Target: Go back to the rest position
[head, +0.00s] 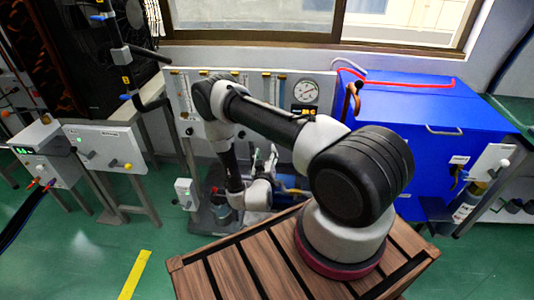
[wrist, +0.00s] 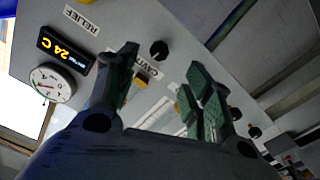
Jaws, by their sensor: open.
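My gripper (head: 264,158) is at the end of my folded-down arm, in front of the white gauge panel (head: 185,92) in the head view. It is small and partly hidden there by my arm. In the wrist view my gripper (wrist: 163,84) has its two dark green-padded fingers apart, with nothing held between them. The grey panel face (wrist: 185,30) fills the view beyond the fingers. A yellow-tipped switch (wrist: 141,81) shows between the fingertips; I cannot tell how far off it is.
The panel carries a round dial gauge (head: 306,92), a 24 C display (wrist: 66,47) and a black knob (wrist: 159,50). A blue cabinet (head: 430,105) stands at right. Smaller control boxes (head: 105,147) stand at left. Green floor (head: 80,245) is open at front left.

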